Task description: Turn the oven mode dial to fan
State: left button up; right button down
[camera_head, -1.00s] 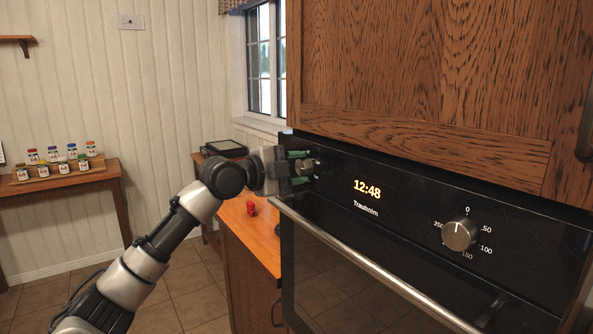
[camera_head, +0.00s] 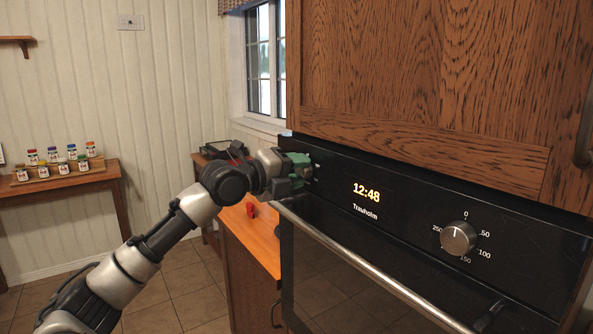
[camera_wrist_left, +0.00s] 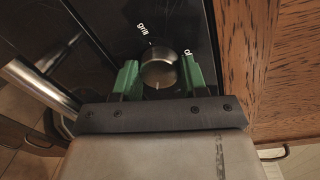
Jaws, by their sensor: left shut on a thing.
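The oven mode dial (camera_wrist_left: 160,69) is a round silver knob on the black oven panel (camera_wrist_left: 188,22). In the left wrist view it sits between the two green fingers of my left gripper (camera_wrist_left: 161,80), which is shut on it. A light pointer mark shows at the dial's lower edge in that view. The word "grill" is printed near the dial, and another label beside the right finger is partly covered. In the head view my left gripper (camera_head: 300,170) is at the panel's left end and hides most of the dial. My right gripper is not in view.
The oven's temperature knob (camera_head: 458,238) is at the right of the panel, past the clock display (camera_head: 366,192). A long oven door handle (camera_head: 370,268) runs below. A wooden cabinet (camera_head: 420,90) overhangs the panel. A red object (camera_head: 251,209) lies on the wooden counter.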

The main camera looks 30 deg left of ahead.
pick_arm(q)
jog(key=shift+f, duration=0.1)
dwell(0.3)
jog(key=o, duration=0.9)
jog(key=b+v, duration=0.6)
jog(key=v, duration=0.5)
jog(key=shift+w, duration=0.1)
